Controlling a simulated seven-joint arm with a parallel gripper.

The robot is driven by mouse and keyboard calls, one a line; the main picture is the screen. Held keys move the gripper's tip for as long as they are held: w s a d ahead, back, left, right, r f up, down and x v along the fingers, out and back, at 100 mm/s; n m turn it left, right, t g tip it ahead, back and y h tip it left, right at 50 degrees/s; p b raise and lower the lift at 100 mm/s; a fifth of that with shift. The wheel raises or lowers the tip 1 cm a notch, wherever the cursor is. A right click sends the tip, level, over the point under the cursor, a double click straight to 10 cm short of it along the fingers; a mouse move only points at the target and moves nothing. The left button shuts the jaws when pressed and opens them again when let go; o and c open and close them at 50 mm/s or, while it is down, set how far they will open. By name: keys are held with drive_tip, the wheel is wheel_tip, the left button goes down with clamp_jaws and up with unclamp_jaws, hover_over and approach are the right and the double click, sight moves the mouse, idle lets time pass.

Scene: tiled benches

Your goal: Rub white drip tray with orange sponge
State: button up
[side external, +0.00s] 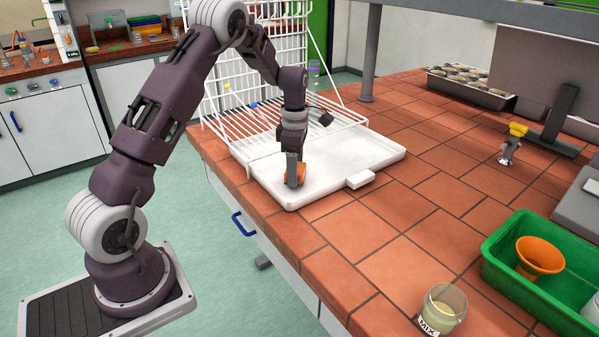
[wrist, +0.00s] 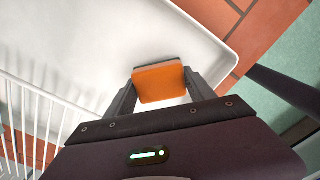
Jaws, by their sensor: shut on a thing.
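The white drip tray (side external: 345,160) lies flat on the tiled bench, partly under the white wire rack. My gripper (side external: 295,180) points down over the near left part of the tray and is shut on the orange sponge (side external: 301,170). In the wrist view the sponge (wrist: 160,82) sits between the two fingers of my gripper (wrist: 158,92), over the white surface of the tray (wrist: 90,45). The sponge looks at or very near the tray surface; contact itself is hidden.
The wire rack (side external: 262,110) stands at the tray's far left side. A jar marked MIX (side external: 441,308) stands at the front edge. A green bin (side external: 500,268) holds an orange funnel-like cup (side external: 540,256). A yellow-topped tool (side external: 511,142) stands at right. The tiles right of the tray are clear.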

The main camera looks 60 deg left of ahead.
drive_tip(key=shift+r, duration=3.25)
